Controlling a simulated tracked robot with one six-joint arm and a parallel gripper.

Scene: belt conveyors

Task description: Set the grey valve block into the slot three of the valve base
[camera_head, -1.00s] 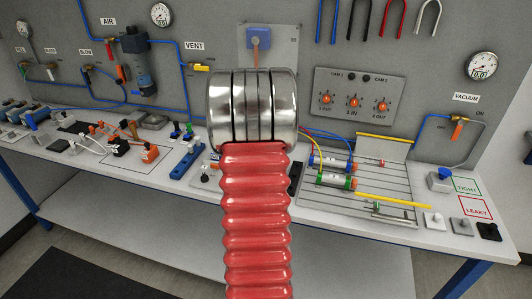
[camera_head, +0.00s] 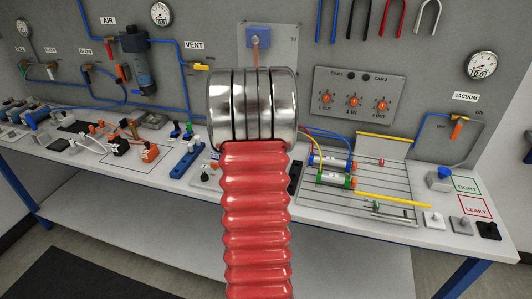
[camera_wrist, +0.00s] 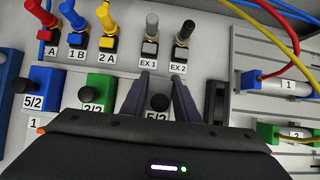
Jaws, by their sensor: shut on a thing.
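In the wrist view my gripper (camera_wrist: 165,98) is shut on the grey valve block. Most of the block is hidden by my fingers and gripper housing; a white "5/2" label (camera_wrist: 157,101) and a dark knob show between the fingers. To the left stand a blue block (camera_wrist: 43,82) marked 5/2, above a "1", and a green block (camera_wrist: 98,86) marked 3/2, each with a black knob. The held block is in line with them, to the right of the green one. The valve base under it is hidden, so I cannot tell whether it is seated. My arm hides the gripper in the head view.
Behind the blocks stand coloured fittings, including a yellow one (camera_wrist: 74,18) and a grey one (camera_wrist: 150,36). A dark upright piece (camera_wrist: 215,102) is close right of my gripper. Farther right are cylinders (camera_wrist: 285,86) with hoses on a slotted plate (camera_head: 385,160).

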